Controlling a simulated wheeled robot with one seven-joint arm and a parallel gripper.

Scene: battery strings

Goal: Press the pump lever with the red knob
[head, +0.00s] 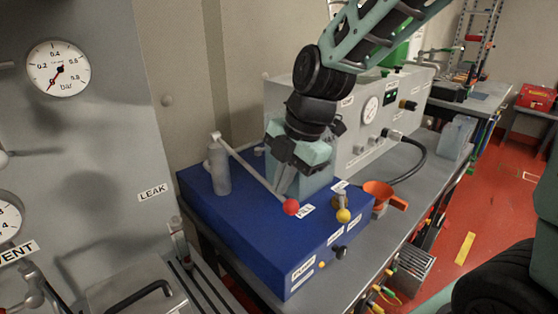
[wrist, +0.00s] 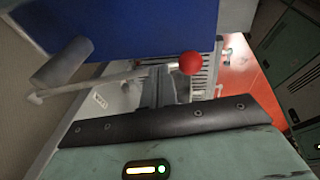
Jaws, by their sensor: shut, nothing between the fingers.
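The red knob (head: 291,207) sits at the end of a long grey pump lever (head: 247,170), which slopes down from a grey upright cylinder (head: 219,168) on the blue pump box (head: 275,252). My gripper (head: 281,192) is shut and empty, pointing down just behind and left of the red knob in the head view. In the wrist view the red knob (wrist: 191,63) lies just beyond my fingertips (wrist: 158,75), to their right, with the lever (wrist: 120,77) running left to the cylinder (wrist: 62,62). I cannot tell whether the fingers touch the lever.
A yellow knob (head: 343,215) and an orange funnel (head: 384,194) stand right of the red knob. A grey panel box with a gauge (head: 370,108) stands behind. A black hose (head: 413,165) curves over the bench. A grey cabinet wall fills the left.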

